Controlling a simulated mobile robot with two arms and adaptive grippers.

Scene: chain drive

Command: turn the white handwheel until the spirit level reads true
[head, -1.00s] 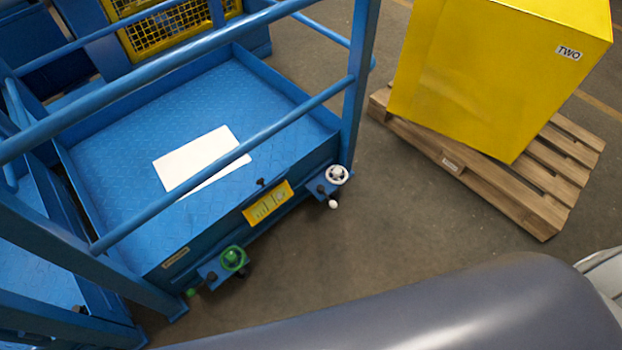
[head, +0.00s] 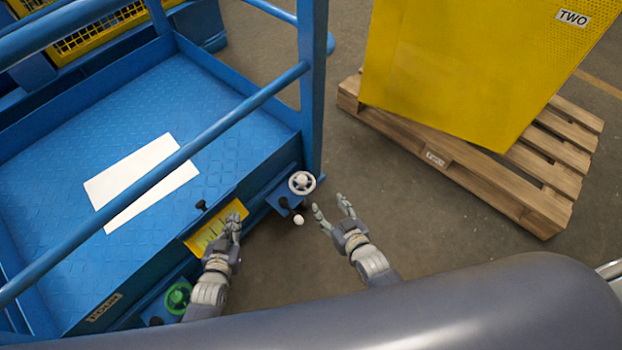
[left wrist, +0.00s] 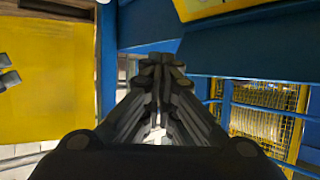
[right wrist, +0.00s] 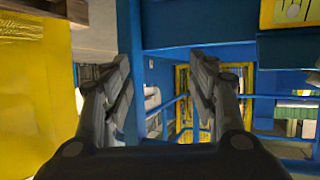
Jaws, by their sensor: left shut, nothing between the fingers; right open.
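The white handwheel (head: 302,183) is mounted on a small blue bracket at the platform's right front corner, with a white knob (head: 299,219) just below it. My right gripper (head: 332,207) is open and empty, a little right of and below the handwheel, apart from it. My left gripper (head: 233,220) is shut and empty, left of the handwheel, in front of the yellow plate (head: 210,236). The left wrist view shows its closed fingers (left wrist: 162,62); the right wrist view shows spread fingers (right wrist: 160,65). I cannot make out a spirit level.
A green handwheel (head: 178,297) sits at the lower left of the blue platform (head: 60,190). A blue rail (head: 180,160) crosses above it. A white sheet (head: 140,182) lies on the platform. A yellow box (head: 455,75) stands on a wooden pallet (head: 475,187) at right; bare floor lies between.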

